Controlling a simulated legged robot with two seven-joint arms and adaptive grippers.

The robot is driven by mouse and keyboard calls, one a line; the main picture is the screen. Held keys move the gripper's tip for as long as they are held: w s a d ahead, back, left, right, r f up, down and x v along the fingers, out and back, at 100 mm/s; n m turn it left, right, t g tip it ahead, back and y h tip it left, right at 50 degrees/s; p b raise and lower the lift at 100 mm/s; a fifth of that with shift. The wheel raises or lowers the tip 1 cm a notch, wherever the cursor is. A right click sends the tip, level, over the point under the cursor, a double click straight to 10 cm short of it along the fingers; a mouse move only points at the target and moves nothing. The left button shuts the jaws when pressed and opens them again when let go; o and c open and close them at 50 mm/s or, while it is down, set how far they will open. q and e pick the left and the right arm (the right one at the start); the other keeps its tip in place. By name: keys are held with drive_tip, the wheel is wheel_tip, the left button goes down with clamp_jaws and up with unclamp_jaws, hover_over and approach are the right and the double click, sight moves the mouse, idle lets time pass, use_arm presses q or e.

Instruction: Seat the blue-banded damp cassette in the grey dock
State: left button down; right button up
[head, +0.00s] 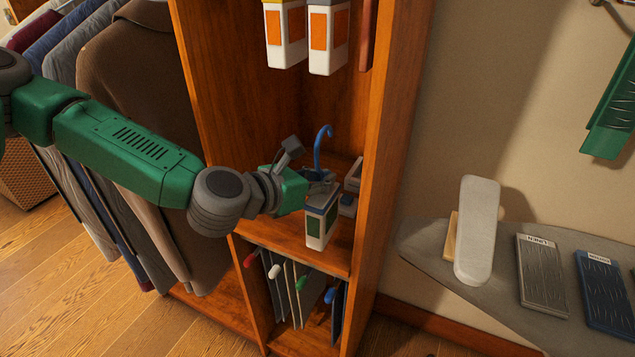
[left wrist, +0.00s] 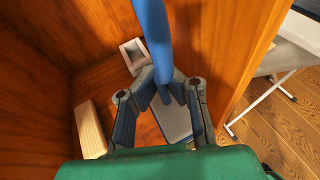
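The damp cassette (head: 318,230) is a white block with a green label, a blue band near its top and a tall blue hook (head: 323,145). It stands upright at the front of the middle shelf in the head view; I cannot tell whether its base touches the shelf. My left gripper (head: 318,181) is just above it. In the left wrist view the fingers (left wrist: 162,83) close from both sides on the blue hook stem (left wrist: 153,35). A grey open-topped holder (left wrist: 135,54), perhaps the dock, is deeper in the compartment. My right gripper is not in view.
Wooden walls bound the compartment closely. Two orange-labelled cassettes (head: 287,35) hang above. A beige ribbed block (left wrist: 90,130) lies at the left in the wrist view. Dividers with coloured knobs (head: 290,285) fill the lower compartment. An ironing board (head: 430,240) stands to the right, coats (head: 140,90) hang left.

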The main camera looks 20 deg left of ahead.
use_arm(q)
drive_tip(key=shift+w+d+r, duration=0.1)
drive_tip(key=shift+w, duration=0.85)
drive_tip(key=w+b, duration=0.4)
drive_tip(key=w, duration=2.1)
drive_tip(key=shift+w+d+b, duration=0.2)
drive_tip(key=shift+d+b, duration=0.15)
idle(0.4)
drive_tip(key=shift+b, duration=0.4)
idle(2.0)
drive_tip(key=shift+f+b, duration=1.55)
drive_tip(key=shift+f, duration=0.05)
